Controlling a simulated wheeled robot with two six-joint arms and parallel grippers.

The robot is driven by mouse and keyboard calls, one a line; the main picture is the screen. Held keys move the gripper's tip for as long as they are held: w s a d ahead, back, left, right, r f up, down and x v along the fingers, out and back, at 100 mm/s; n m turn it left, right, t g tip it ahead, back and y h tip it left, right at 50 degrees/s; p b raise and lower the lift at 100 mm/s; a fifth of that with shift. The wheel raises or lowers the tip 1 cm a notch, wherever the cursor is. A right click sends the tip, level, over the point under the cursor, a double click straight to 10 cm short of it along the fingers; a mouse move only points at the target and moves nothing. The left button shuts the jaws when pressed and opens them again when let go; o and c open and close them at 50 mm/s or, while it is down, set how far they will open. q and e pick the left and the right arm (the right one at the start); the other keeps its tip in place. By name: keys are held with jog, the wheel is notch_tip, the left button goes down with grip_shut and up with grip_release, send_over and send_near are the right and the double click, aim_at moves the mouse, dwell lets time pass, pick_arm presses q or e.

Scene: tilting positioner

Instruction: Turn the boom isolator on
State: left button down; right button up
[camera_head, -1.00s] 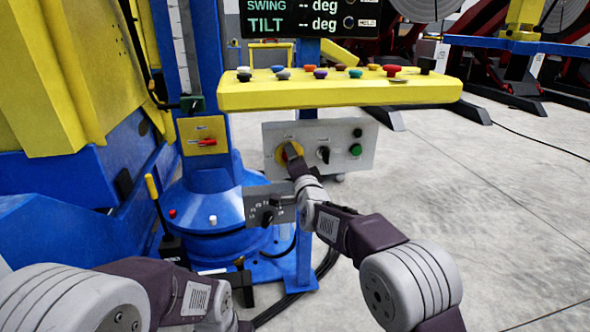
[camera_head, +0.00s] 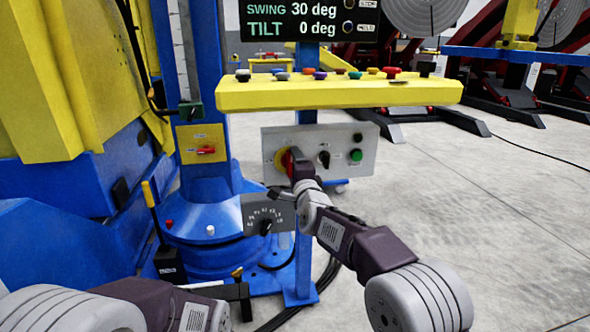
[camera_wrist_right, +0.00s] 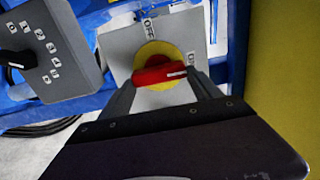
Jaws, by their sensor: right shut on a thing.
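The isolator is a red rotary handle (camera_head: 288,162) on a yellow disc (camera_head: 281,158), at the left of a grey panel (camera_head: 350,143). In the right wrist view the handle (camera_wrist_right: 160,74) lies nearly level across the disc (camera_wrist_right: 157,54), its white mark toward the ON label at right. The OFF label (camera_wrist_right: 149,25) is above. My right gripper (camera_wrist_right: 163,80) is shut on the handle, one finger at each side; in the head view it (camera_head: 293,165) partly covers the handle. My left arm shows at lower left, but its gripper is out of view.
The grey panel also carries a black knob (camera_head: 323,158) and a green button (camera_head: 356,155). A yellow button shelf (camera_head: 340,95) overhangs it. A dial box (camera_head: 268,213) sits below left. Another red handle (camera_head: 205,150) is on a yellow plate.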

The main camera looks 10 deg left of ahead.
jog(key=o, duration=1.4)
jog(key=shift+s, duration=0.1)
jog(key=p+v, duration=0.1)
jog(key=v, duration=0.8)
